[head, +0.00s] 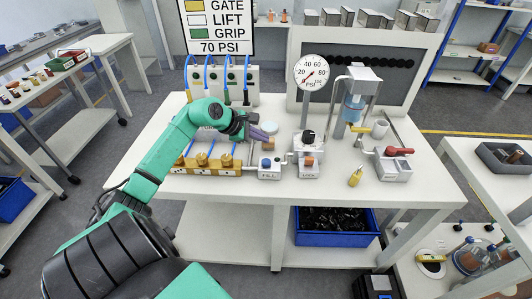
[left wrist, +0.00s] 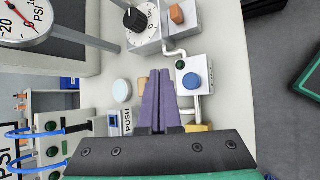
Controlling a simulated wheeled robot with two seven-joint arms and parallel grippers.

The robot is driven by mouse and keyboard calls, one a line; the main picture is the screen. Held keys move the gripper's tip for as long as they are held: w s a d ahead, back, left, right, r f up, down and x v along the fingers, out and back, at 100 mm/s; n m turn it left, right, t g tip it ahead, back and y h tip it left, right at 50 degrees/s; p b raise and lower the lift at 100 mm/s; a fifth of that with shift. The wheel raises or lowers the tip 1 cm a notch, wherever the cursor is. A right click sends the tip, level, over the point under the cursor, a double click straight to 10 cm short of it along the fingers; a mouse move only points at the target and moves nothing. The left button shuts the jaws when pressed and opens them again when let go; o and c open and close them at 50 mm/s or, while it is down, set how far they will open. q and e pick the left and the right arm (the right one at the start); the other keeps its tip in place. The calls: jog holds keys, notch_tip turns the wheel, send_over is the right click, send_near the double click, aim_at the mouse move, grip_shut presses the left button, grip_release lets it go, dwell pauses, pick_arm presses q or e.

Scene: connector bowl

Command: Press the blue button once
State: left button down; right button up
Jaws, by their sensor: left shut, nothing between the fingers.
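The blue button (left wrist: 192,81) is a round cap on a small white box (left wrist: 193,66) in the left wrist view. In the head view the box (head: 269,173) stands near the table's front edge, with the blue button (head: 266,162) on top. My left gripper (head: 266,139) is shut and empty, its purple fingers together. In the left wrist view the fingertips (left wrist: 159,72) are beside the button, to its left, with a visible gap in the picture. I cannot tell their exact height above it. My right gripper is not in view.
A white box with a black knob (left wrist: 134,18) and an orange block (head: 309,160) stands beside the button box. A pipe joins them. A brass manifold (head: 205,166) lies left. A pale round disc (left wrist: 121,90) and a PUSH label (left wrist: 127,121) are near the fingers. A gauge (head: 311,72) stands behind.

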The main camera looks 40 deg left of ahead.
pick_arm(q)
jog(key=b, duration=0.3)
send_over(263, 162)
notch_tip(263, 162, down, 6)
jog(key=shift+a+r, duration=0.1)
jog(key=shift+f+b, duration=0.5)
jog(key=shift+f, duration=0.05)
dwell(1.2)
jog(key=shift+f+b, duration=0.4)
jog(key=shift+b, duration=0.25)
jog(key=shift+f+b, duration=0.5)
jog(key=shift+b, duration=0.15)
dwell(0.5)
jog(key=shift+r+p, duration=0.35)
jog(key=shift+r, duration=0.6)
jog(key=shift+r, duration=0.1)
